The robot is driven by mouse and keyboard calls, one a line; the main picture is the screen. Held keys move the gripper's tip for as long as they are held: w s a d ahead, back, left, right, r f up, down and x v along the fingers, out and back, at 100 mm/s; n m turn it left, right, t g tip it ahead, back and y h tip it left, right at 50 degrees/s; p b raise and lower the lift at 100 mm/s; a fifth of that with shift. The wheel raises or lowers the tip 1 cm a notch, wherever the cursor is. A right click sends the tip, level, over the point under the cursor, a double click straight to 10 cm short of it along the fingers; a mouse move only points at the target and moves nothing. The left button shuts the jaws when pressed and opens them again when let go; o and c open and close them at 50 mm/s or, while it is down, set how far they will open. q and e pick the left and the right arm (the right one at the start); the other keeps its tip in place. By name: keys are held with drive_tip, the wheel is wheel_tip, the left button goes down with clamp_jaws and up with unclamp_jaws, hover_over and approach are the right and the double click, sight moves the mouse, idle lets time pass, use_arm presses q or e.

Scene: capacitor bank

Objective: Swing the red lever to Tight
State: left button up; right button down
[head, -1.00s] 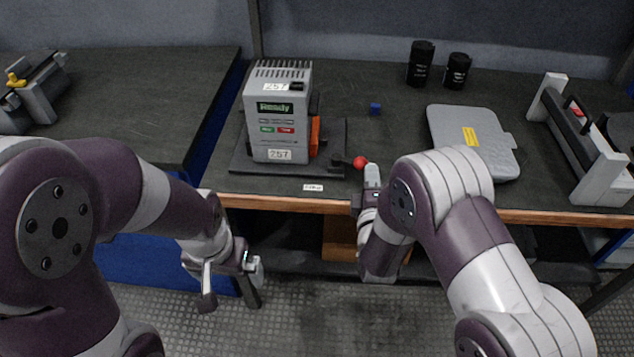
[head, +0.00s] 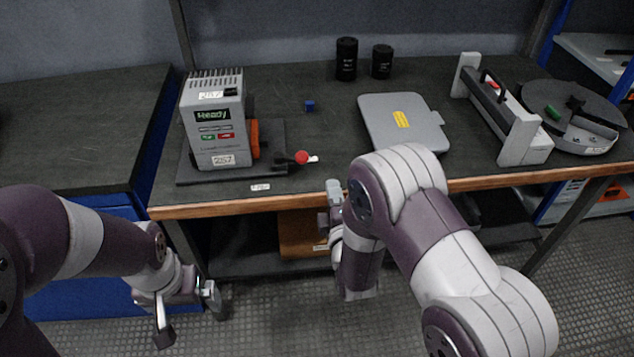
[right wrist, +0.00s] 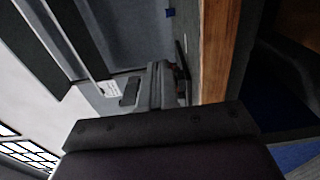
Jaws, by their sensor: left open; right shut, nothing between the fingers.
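The red lever is a short dark arm with a red ball knob (head: 302,157), low at the right side of the grey unit (head: 215,130) marked 257, whose screen reads Ready. The knob points right, with a small white label (head: 314,159) just beyond it. Another small label (head: 260,187) lies by the table edge, too small to read. My right gripper (head: 334,190) is shut and empty at the table's front edge, right of and nearer than the knob, apart from it. My left gripper (head: 187,316) is open and empty, low in front of the table.
A grey flat case (head: 402,122), two black cylinders (head: 347,60) and a small blue block (head: 310,106) stand on the workbench (head: 330,130). A grey frame (head: 520,138) stands to the right. The wooden front edge (head: 225,208) lies close to my right gripper.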

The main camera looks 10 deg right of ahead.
drive_tip(key=s+d, duration=0.1)
drive_tip(key=s, duration=0.1)
drive_tip(key=s+d, duration=0.2)
drive_tip(key=shift+d+r, duration=0.1)
drive_tip(key=shift+d, duration=0.1)
idle(0.3)
